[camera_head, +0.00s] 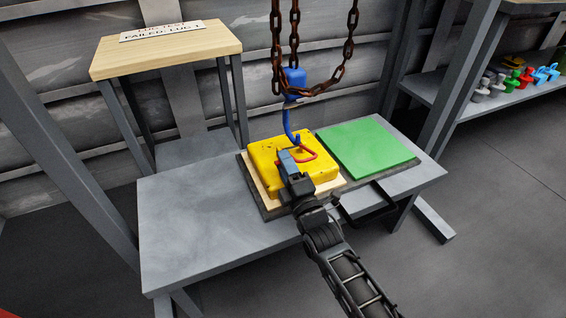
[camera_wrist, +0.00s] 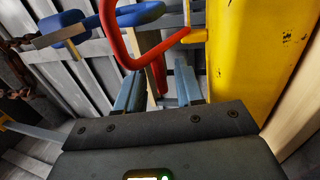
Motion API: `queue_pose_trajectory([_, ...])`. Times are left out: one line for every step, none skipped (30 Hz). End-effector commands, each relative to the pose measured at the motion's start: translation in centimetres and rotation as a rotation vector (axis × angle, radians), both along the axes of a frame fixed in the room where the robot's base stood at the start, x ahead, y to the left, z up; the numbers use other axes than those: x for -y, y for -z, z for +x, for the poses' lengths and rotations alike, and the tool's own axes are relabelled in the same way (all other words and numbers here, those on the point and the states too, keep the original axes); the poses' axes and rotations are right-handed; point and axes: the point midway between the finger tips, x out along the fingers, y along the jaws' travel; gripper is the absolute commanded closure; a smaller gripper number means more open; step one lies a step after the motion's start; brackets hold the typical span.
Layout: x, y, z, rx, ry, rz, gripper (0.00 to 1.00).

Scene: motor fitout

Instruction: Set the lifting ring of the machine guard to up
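The yellow machine guard (camera_head: 262,160) sits on a pale wooden board on the grey bench. Its red lifting ring (camera_head: 311,154) is at the guard's top, partly hidden by my gripper. In the wrist view the red ring (camera_wrist: 125,45) stands out from the guard's yellow face (camera_wrist: 240,50); its exact angle is hard to tell. My gripper (camera_head: 287,155) is over the guard, beside the ring. In the wrist view its two fingers (camera_wrist: 158,90) are apart, with part of the ring between or just beyond them. I cannot tell if they touch it.
A blue hook (camera_head: 293,78) hangs on rusty chains (camera_head: 324,86) close above the guard, its lower end near the ring. A green panel (camera_head: 366,148) lies to the right. The bench (camera_head: 190,230) is clear at left. A wooden-topped stand (camera_head: 165,50) is behind.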

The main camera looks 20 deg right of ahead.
Motion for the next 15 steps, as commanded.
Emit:
queue_pose_trajectory([-0.01, -0.06, 0.6, 0.001, 0.0, 0.0, 0.63])
queue_pose_trajectory([-0.01, -0.13, 0.83, 0.001, 0.0, 0.001, 0.63])
queue_pose_trajectory([-0.01, -0.21, 1.08, 0.001, 0.0, 0.0, 0.63])
queue_pose_trajectory([-0.01, -0.27, 1.24, 0.001, 0.0, 0.0, 0.63])
queue_pose_trajectory([-0.01, -0.32, 1.37, 0.001, 0.0, 0.0, 0.63])
queue_pose_trajectory([-0.01, -0.38, 1.5, 0.001, 0.0, 0.0, 0.63])
queue_pose_trajectory([-0.01, -0.41, 1.56, 0.001, 0.0, 0.0, 0.63])
queue_pose_trajectory([-0.01, -0.42, 1.59, 0.001, 0.0, 0.0, 0.63])
queue_pose_trajectory([-0.01, -0.42, 1.6, 0.0, 0.0, 0.0, 0.63])
queue_pose_trajectory([-0.01, -0.43, 1.59, 0.0, 0.0, 0.0, 0.63])
queue_pose_trajectory([-0.01, -0.43, 1.58, 0.0, 0.0, 0.0, 0.63])
queue_pose_trajectory([-0.01, -0.43, 1.58, 0.0, 0.0, 0.0, 0.63])
queue_pose_trajectory([-0.01, -0.42, 1.57, 0.0, 0.0, 0.0, 0.63])
queue_pose_trajectory([0.0, -0.42, 1.57, 0.0, 0.0, 0.0, 0.63])
queue_pose_trajectory([0.0, -0.41, 1.57, 0.0, 0.0, 0.0, 0.67])
